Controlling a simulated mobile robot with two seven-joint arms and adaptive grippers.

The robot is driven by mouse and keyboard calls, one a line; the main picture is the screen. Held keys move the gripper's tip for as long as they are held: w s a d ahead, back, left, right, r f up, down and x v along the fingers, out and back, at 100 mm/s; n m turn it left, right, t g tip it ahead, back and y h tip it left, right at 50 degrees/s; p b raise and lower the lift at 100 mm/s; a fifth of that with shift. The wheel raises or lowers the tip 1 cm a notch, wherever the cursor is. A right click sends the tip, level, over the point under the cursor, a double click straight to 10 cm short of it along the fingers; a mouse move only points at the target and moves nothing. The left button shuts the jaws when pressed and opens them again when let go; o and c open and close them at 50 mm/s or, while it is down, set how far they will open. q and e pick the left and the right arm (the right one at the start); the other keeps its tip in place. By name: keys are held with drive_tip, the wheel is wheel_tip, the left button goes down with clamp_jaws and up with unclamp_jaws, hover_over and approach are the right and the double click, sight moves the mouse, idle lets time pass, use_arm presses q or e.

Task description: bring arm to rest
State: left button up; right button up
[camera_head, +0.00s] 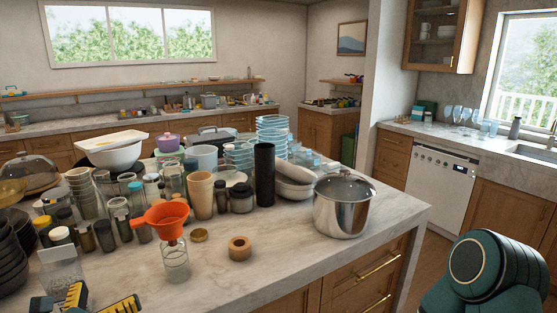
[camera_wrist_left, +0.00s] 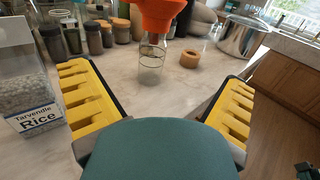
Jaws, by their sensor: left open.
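My left gripper (camera_head: 98,303) is at the bottom left of the head view, low over the front of the island. Its yellow ridged fingers are spread wide with nothing between them; they also show in the left wrist view (camera_wrist_left: 156,82). Beyond the fingertips stands a clear glass jar (camera_head: 176,263) with an orange funnel (camera_head: 168,219) in its mouth, upright and apart from the gripper. It also shows in the left wrist view (camera_wrist_left: 151,66). A green, rounded part of my own body shows at the bottom right of the head view. My right gripper is out of view.
A clear rice container (camera_wrist_left: 32,97) stands just left of the left gripper. A wooden ring (camera_head: 240,248) and a steel pot (camera_head: 343,206) stand right of the jar. Bottles, cups and bowls crowd the island behind. Its front right counter (camera_head: 300,262) is bare.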

use_arm(q)
drive_tip(key=d+f+m+g+h, duration=0.5)
drive_tip(key=d+f+m+g, duration=0.15)
drive_tip(key=d+f, duration=0.4)
drive_tip(key=s+d+f+m+g+y, duration=0.2)
drive_tip(key=s+d+f+m+g, duration=0.2)
drive_tip(key=s+f+m+g, duration=0.4)
drive_tip(key=s+d+f+m+g+y, duration=0.2)
drive_tip(key=s+d+f+m+g, duration=0.25)
drive_tip(key=f+m, duration=0.75)
drive_tip(key=w+d+f+m+t, duration=0.2)
drive_tip(key=d+f+m, duration=0.1)
drive_tip(key=d+m, duration=0.1)
drive_tip(key=shift+w+f+m, duration=0.25)
drive_tip(key=shift+w+m, duration=0.05)
drive_tip(key=shift+m, duration=0.55)
